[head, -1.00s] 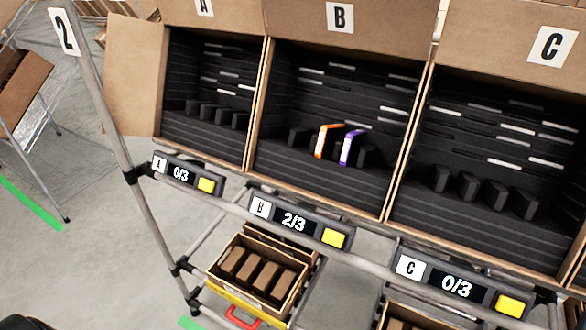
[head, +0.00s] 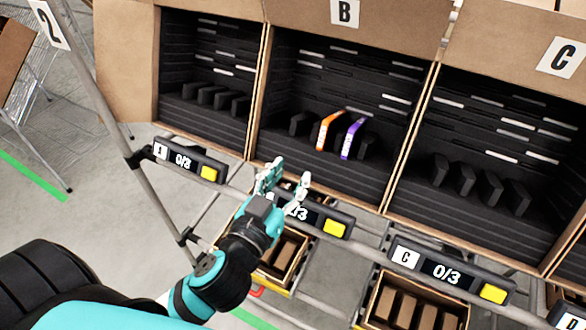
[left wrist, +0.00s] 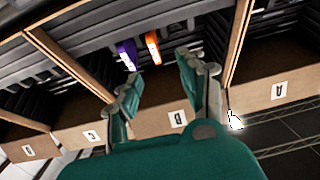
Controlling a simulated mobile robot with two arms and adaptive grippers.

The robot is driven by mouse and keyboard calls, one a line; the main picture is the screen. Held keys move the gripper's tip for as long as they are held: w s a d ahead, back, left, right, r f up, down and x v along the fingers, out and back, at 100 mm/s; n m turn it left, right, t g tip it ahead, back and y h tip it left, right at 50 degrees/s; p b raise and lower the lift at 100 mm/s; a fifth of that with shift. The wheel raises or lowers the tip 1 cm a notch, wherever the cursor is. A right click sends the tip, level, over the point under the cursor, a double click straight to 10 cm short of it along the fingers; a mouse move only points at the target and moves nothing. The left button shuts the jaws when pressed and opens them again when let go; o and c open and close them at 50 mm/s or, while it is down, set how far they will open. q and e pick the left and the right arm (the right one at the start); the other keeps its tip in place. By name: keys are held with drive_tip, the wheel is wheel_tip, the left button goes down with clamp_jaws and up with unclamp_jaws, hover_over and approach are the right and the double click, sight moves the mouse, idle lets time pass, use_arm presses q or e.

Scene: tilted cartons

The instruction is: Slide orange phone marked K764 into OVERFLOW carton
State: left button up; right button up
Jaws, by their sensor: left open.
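An orange phone (head: 327,131) stands on edge in a black slotted insert inside carton B (head: 310,60), left of a purple phone (head: 352,139). In the left wrist view the orange phone (left wrist: 153,47) and the purple phone (left wrist: 126,54) lie beyond my fingers; any K764 mark is too small to read. My left gripper (head: 287,177) is open and empty, in front of carton B and below the phones, apart from them. Its open fingers show in the left wrist view (left wrist: 156,70). I see no carton marked OVERFLOW. My right gripper is not in view.
Carton A (head: 205,70) and carton C (head: 495,130) flank carton B, with black inserts and no phones visible. A rail carries count displays; B's is partly hidden by my gripper. Boxes with brown dividers (head: 415,312) stand below. Carton walls bound the opening of B.

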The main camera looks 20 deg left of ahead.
use_arm(q)
drive_tip(key=p, duration=0.1)
approach(333, 116)
drive_tip(key=shift+t+h, duration=0.3)
drive_tip(key=w, duration=0.6)
drive_tip(key=shift+w+f, duration=0.2)
drive_tip(key=shift+f, duration=0.05)
drive_tip(key=shift+w, duration=0.75)
clamp_jaws()
drive_tip(key=c, duration=0.7)
unclamp_jaws()
drive_tip(key=shift+f, duration=0.1)
clamp_jaws()
drive_tip(key=shift+s+p, duration=0.15)
drive_tip(key=shift+p, duration=0.2)
